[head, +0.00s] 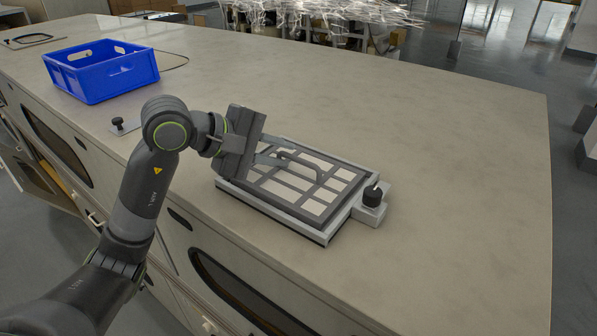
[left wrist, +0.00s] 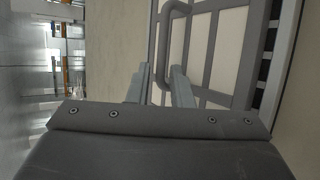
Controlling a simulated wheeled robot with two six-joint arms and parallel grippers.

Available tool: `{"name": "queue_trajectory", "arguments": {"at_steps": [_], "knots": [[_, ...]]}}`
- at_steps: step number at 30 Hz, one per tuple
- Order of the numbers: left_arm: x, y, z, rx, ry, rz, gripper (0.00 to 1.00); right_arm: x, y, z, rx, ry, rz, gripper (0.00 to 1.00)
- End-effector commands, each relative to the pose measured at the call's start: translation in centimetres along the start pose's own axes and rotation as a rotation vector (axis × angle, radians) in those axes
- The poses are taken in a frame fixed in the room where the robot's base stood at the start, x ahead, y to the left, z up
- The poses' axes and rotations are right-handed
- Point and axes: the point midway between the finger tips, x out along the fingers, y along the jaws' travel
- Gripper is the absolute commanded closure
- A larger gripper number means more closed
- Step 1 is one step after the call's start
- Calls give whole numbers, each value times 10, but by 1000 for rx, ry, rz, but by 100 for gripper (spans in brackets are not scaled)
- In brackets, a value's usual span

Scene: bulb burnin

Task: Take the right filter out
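The filter (head: 312,206) is a flat panel with a dark grey grid over pale panes. It lies in a light grey frame (head: 283,224) on the counter, and a bent grey handle (head: 305,163) stands up from it. My left gripper (head: 274,148) is over the far left part of the filter, at the handle's end. In the left wrist view its fingers (left wrist: 162,86) are apart, with the handle (left wrist: 163,40) running down between them; a gap shows beside the bar. The palm hides the lower part of that view. My right gripper is not in view.
A black knob (head: 372,195) sits on a block at the frame's right end. Another small knob (head: 118,122) stands on the counter at left. A blue crate (head: 101,77) is at the back left. The counter (head: 440,150) is clear to the right.

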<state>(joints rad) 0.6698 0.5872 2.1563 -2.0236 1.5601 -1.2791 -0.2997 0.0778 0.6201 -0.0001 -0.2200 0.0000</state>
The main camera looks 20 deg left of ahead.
Motion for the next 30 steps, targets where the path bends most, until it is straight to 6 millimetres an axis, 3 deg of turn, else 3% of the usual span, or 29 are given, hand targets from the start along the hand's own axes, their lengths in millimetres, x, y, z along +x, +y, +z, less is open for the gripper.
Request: {"name": "queue_trajectory", "arguments": {"at_steps": [9,14,30], "knots": [[3,0,0,0,1,-1,80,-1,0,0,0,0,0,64],[3,0,0,0,1,-1,100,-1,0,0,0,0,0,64],[0,5,1,1,0,1,100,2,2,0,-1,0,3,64]]}}
